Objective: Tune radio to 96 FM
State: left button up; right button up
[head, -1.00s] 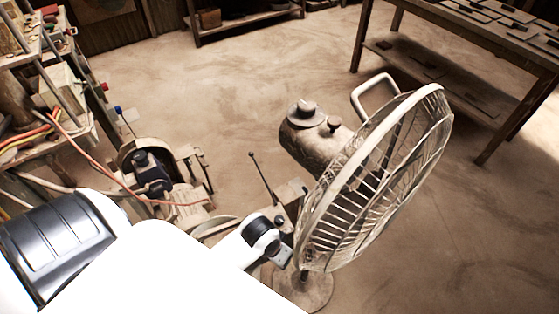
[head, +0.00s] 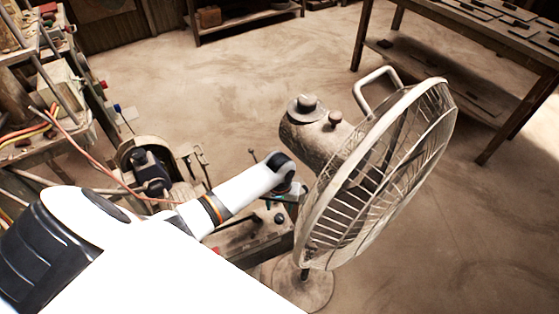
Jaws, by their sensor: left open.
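The radio (head: 250,238), a worn greyish-brown box with small dark knobs on top, sits left of the fan's base, partly hidden by my left arm. A thin rod like an aerial shows its tip just above my arm. I cannot read a dial or frequency. My left gripper (head: 284,200) points down over the radio's right end, close to the fan's rim. It is open, but its fingertips are small and dark. I cannot tell whether it touches a knob. My right gripper is out of view.
A large standing fan (head: 335,215) with a wire cage stands right beside my left gripper. A dusty machine (head: 150,170) and a cluttered shelf with cables (head: 60,130) are at the left. A table (head: 480,45) stands at the back right. The floor between is clear.

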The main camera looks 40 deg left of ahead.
aim_at(279, 217)
pick_arm(q)
notch_tip(279, 217, down, 6)
jog(key=shift+r+b, duration=0.1)
jog(key=shift+b, duration=0.45)
jog(key=c, duration=1)
jog(key=shift+r+n+p, duration=0.15)
jog(key=shift+n+p, duration=0.35)
jog(key=shift+p, duration=0.3)
jog(key=shift+d+n+p, duration=0.1)
jog(key=shift+n+p, duration=1)
jog(key=shift+p, duration=0.05)
jog(key=n+p, duration=0.1)
jog(key=n, duration=0.1)
jog(key=shift+n+p, duration=0.3)
jog(key=shift+p, duration=0.1)
jog(key=shift+n+p, duration=0.75)
jog(key=shift+n, duration=0.85)
jog(key=shift+f, duration=0.2)
